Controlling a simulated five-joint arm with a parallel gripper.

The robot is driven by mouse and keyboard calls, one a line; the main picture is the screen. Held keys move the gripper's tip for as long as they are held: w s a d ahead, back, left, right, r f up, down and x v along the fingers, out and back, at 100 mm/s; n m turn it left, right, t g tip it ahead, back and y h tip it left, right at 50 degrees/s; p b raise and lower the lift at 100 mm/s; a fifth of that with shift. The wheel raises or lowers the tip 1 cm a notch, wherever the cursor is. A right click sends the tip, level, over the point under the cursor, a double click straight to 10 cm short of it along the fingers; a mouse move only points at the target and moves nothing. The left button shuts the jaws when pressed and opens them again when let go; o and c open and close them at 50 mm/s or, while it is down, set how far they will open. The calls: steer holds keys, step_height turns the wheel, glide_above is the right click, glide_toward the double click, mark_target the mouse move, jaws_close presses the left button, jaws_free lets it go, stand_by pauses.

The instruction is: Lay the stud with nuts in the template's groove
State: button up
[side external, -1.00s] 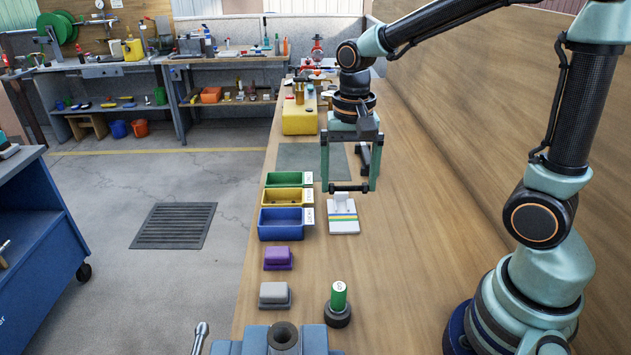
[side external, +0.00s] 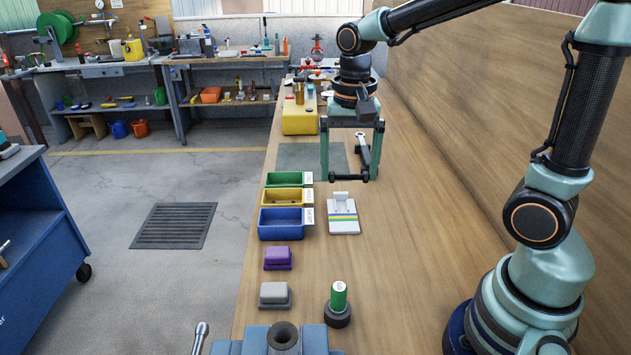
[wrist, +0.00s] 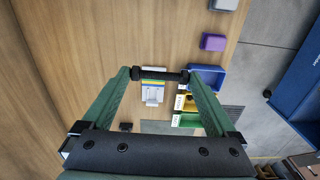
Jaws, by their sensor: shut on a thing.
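The stud with nuts (side external: 351,179) is a dark rod lying crosswise between my gripper's fingertips. My gripper (side external: 350,178) is shut on its two ends and holds it level above the bench. The stud also spans the fingertips in the wrist view (wrist: 160,75). The template (side external: 343,218) is a white block with blue, yellow and green stripes, standing on the bench below and nearer the camera than the stud. In the wrist view the template (wrist: 153,94) shows just beyond the stud, between the fingers. Its groove is too small to make out.
Green (side external: 289,179), yellow (side external: 287,197) and blue (side external: 280,224) bins stand left of the template. Purple (side external: 277,257) and grey (side external: 274,294) blocks and a green cylinder (side external: 339,296) are nearer. The bench right of the template is clear.

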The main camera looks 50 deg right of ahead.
steer(key=w+d+f+m, duration=0.4)
steer(key=w+m, duration=0.1)
steer(key=m, duration=1.3)
glide_above(343, 217)
step_height(343, 217, down, 7)
steer(key=shift+w, duration=0.1)
steer(key=shift+f, duration=2.9)
steer(key=shift+f, duration=1.1)
steer(key=o, duration=1)
steer(key=shift+o, duration=0.2)
